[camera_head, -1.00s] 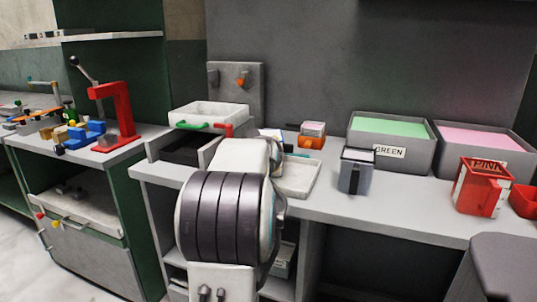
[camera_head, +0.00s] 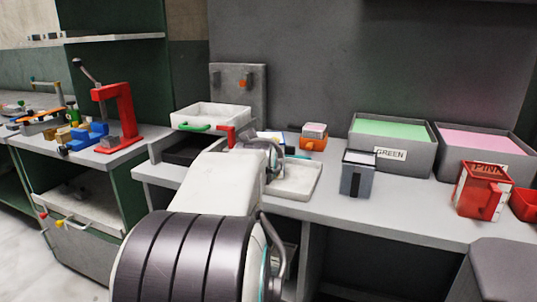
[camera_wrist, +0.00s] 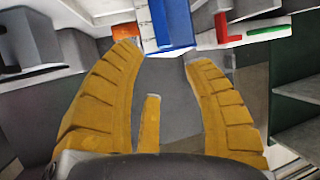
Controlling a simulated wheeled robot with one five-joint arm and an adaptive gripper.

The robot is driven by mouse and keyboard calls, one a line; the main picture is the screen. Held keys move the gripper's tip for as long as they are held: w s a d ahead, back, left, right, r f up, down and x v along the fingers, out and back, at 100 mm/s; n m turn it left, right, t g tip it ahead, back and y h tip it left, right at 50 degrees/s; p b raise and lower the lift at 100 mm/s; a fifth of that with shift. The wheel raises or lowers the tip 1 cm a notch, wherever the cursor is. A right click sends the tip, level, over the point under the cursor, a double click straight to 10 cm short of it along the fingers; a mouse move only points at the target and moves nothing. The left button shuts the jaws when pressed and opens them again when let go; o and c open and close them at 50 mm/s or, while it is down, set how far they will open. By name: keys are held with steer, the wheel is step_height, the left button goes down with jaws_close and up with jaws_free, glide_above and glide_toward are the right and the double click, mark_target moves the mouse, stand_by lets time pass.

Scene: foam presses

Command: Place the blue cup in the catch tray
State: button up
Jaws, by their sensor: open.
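A blue boxy thing, which I take for the blue cup (camera_wrist: 172,22), is at the top of the wrist view, beyond and between my fingertips. Only a little blue and white shows behind my arm in the head view (camera_head: 270,135). In the head view my arm hides most of the gripper. A shallow white tray (camera_head: 297,192), seemingly the catch tray, lies on the bench right of my arm, and looks empty where visible.
A grey pitcher (camera_head: 356,180) stands right of the tray. Behind are an orange container (camera_head: 314,143) and bins of green (camera_head: 405,153) and pink foam (camera_head: 500,166). A red pitcher (camera_head: 478,190) is at right. A white box with a green handle (camera_head: 210,113) and red press (camera_head: 122,115) are left.

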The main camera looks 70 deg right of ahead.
steer(key=w+a+f+n+t+y, duration=0.1)
steer(key=w+a+f+n+y, duration=0.15)
steer(key=w+a, duration=0.4)
steer(key=w+a+f+n+t+y, duration=0.1)
steer(key=w+a+f+n+y, duration=0.2)
steer(key=a, duration=0.7)
steer(key=w+a+f+n+t+y, duration=0.1)
steer(key=w+a+f+y, duration=0.1)
steer(key=w+a+f, duration=0.45)
steer(key=s+a+f+n+g+y, duration=0.1)
steer(key=s+a, duration=0.3)
steer(key=a, duration=0.4)
steer(key=s+a+f+n+g+y, duration=0.1)
steer(key=s+a+f+n, duration=0.3)
steer(key=a, duration=0.4)
steer(key=s+a+f+n+g+y, duration=0.2)
steer(key=s+a+f+y, duration=0.1)
steer(key=a, duration=0.5)
steer(key=shift+s+n, duration=0.35)
steer(key=shift+s, duration=0.2)
steer(key=shift+f, duration=0.1)
